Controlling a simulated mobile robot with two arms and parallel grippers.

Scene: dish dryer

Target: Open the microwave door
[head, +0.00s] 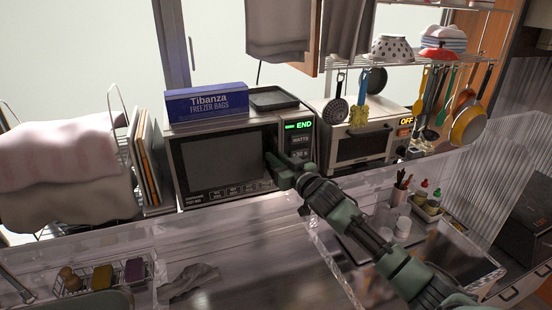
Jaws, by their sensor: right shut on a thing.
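The microwave (222,157) stands on the counter at the centre of the head view, with a dark door window and a lit green display reading END. Its door looks closed. My right gripper (272,163) is at the right edge of the door, beside the control panel. It is shut on the microwave door handle there; the handle itself is mostly hidden behind the gripper. My left gripper is not in view.
A blue freezer bag box (207,101) and a dark tray (273,97) lie on top of the microwave. A toaster oven (362,145) stands to the right. A dish rack with towels (65,165) is to the left.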

